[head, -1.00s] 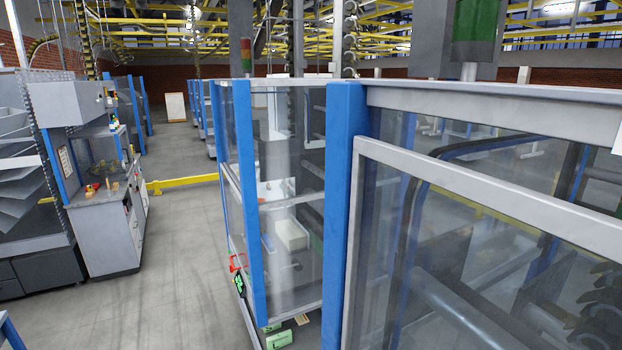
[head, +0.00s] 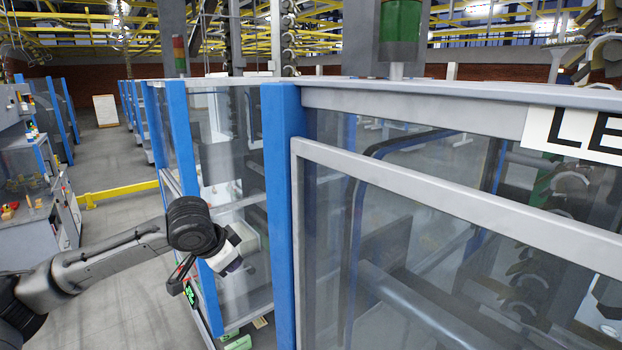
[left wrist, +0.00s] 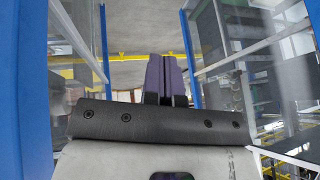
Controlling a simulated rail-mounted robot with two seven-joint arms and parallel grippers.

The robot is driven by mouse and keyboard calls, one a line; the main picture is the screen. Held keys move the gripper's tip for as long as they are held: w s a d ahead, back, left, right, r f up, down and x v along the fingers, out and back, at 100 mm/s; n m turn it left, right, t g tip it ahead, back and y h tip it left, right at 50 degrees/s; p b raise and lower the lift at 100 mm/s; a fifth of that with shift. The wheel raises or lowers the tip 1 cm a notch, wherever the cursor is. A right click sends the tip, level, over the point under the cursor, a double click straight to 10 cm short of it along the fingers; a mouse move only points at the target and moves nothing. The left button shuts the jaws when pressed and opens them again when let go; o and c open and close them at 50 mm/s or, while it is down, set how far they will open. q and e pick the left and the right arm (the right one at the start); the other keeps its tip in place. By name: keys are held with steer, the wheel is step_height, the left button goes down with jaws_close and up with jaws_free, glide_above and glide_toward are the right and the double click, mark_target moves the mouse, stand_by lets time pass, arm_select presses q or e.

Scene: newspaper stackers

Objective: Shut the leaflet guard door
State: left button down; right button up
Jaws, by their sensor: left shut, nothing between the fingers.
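The leaflet guard door (head: 455,198) is a large clear panel in a light grey frame, at the right of the head view. Its top bar slopes away from the machine's top rail toward the right, so it seems to stand out from the machine. Its right end is out of view. My left arm reaches in from the left, its hand in front of the clear side panels, left of the door and apart from it. In the left wrist view my left gripper (left wrist: 166,82) is shut and empty, over blurred floor. My right gripper is not in view.
A blue post (head: 284,215) stands at the door's left edge. A white sign (head: 577,134) reading "LE" is on the top rail (head: 420,97). A grey cabinet (head: 35,225) stands far left. The floor aisle between is open, with a yellow barrier (head: 120,192) across it.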

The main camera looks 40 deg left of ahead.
arm_select(q)
steer(key=s+d+r+t, duration=0.1)
steer(key=d+r, duration=0.3)
steer(key=r, duration=0.9)
steer(key=s+d+r+t, duration=0.1)
steer(key=d+r, duration=0.4)
steer(key=r, duration=0.8)
steer(key=s+d+r+t+h, duration=0.1)
steer(key=s+d+r+h, duration=0.3)
steer(key=d+r, duration=1.05)
steer(key=shift+y, duration=0.4)
steer(key=shift+w+d+f+p, duration=0.45)
steer(key=shift+w+f, duration=0.5)
steer(key=shift+f, duration=0.4)
steer(key=shift+w+d+f+p, duration=0.4)
steer(key=shift+w+f, duration=0.5)
steer(key=shift+f, duration=0.5)
steer(key=shift+w+d+f+p, duration=0.45)
steer(key=shift+w+f, duration=0.5)
steer(key=shift+f, duration=0.4)
steer(key=shift+f, duration=0.1)
